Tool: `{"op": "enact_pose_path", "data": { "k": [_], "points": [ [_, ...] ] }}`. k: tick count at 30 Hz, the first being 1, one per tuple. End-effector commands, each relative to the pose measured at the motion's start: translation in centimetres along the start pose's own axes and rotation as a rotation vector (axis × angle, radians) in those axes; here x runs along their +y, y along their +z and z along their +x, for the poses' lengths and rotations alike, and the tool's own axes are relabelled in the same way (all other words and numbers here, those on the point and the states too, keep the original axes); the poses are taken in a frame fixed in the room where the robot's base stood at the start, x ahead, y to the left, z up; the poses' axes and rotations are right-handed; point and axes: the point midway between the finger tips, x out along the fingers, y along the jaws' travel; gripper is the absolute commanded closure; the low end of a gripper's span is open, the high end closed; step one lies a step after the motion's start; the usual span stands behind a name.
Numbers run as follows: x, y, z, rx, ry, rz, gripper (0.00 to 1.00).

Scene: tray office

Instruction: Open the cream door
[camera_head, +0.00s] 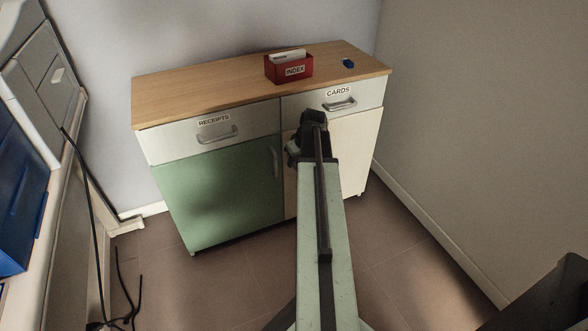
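The cream door (355,150) is the lower right door of a low cabinet with a wooden top (210,92). It looks shut. My arm reaches forward from the bottom of the view and covers the door's left part. My gripper (308,128) is at the arm's far end, in front of the upper left of the cream door. I cannot tell whether it touches the door, and its fingers are too dark and small to read. The cream door's handle does not show; my arm may hide it.
A green door (220,195) with a handle (275,162) is on the left. Above are drawers labelled RECEIPTS (215,135) and CARDS (340,102). A red INDEX box (290,69) and a small blue item (348,63) stand on top. A wall is close on the right; cables (125,300) lie at left.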

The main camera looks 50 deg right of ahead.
Motion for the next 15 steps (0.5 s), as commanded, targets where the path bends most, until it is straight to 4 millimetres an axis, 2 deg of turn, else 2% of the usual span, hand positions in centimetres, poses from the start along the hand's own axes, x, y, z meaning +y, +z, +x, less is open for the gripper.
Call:
{"op": "enact_pose_path", "data": {
  "k": [5, 6, 8, 9, 15],
  "points": [
    [-0.04, -0.06, -0.08, 0.000, 0.000, 0.000, 0.78],
    [-0.04, -0.07, -0.08, 0.000, 0.000, 0.000, 0.81],
    [-0.05, -0.07, -0.08, 0.000, 0.000, 0.000, 0.98],
    [-0.06, -0.07, -0.08, 0.000, 0.000, 0.000, 1.00],
    [-0.09, -0.08, -0.08, 0.000, 0.000, -0.001, 1.00]
  ]
}}
